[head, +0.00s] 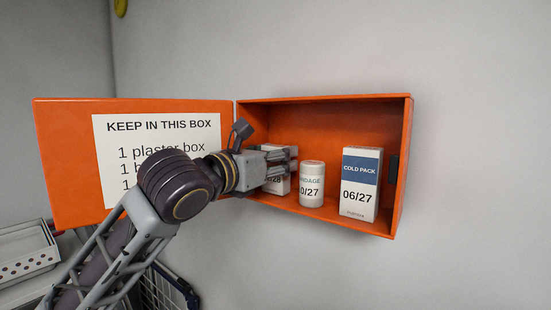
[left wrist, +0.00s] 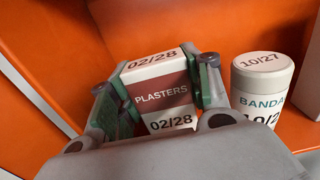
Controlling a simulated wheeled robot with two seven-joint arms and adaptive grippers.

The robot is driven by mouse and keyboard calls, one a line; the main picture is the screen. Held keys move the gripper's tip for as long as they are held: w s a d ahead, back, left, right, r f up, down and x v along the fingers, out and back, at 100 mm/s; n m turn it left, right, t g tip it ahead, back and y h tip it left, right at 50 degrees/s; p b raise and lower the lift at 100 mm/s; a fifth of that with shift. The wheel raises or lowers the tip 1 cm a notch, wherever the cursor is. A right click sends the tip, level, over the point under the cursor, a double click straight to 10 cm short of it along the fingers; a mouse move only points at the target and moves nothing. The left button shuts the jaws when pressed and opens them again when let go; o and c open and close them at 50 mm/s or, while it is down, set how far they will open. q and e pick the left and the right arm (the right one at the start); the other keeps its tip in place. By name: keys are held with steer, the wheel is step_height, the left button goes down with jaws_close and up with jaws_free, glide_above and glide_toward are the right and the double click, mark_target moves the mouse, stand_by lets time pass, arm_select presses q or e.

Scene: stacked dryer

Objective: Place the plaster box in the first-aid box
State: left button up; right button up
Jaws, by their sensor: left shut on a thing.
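The orange first-aid box (head: 325,115) hangs on the wall with its door open to the left. My left gripper (head: 284,170) reaches into its left part. It is shut on the plaster box (head: 282,186), a white carton with a brown band that reads PLASTERS, 02/28, clear in the left wrist view (left wrist: 162,97). The fingers are on either side of it. In the head view the gripper hides much of the carton. It is upright at the left of the bandage; I cannot tell whether its base touches the box floor. My right gripper is not in view.
A white bandage tub (head: 312,184) marked 10/27 stands just right of the plaster box. A cold pack carton (head: 360,184) stands further right. The open door (head: 70,150) carries a list, partly hidden by my left arm. Metal racks (head: 25,255) are at lower left.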

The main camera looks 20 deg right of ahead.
arm_select(q)
steer(key=shift+f, duration=0.1)
steer(key=o, duration=0.7)
steer(key=shift+o, duration=0.2)
steer(key=shift+a, duration=0.1)
steer(key=b+v, duration=0.3)
steer(key=v, duration=0.8)
steer(key=shift+s+a+b, duration=0.25)
steer(key=shift+s+b, duration=0.1)
steer(key=shift+b, duration=0.05)
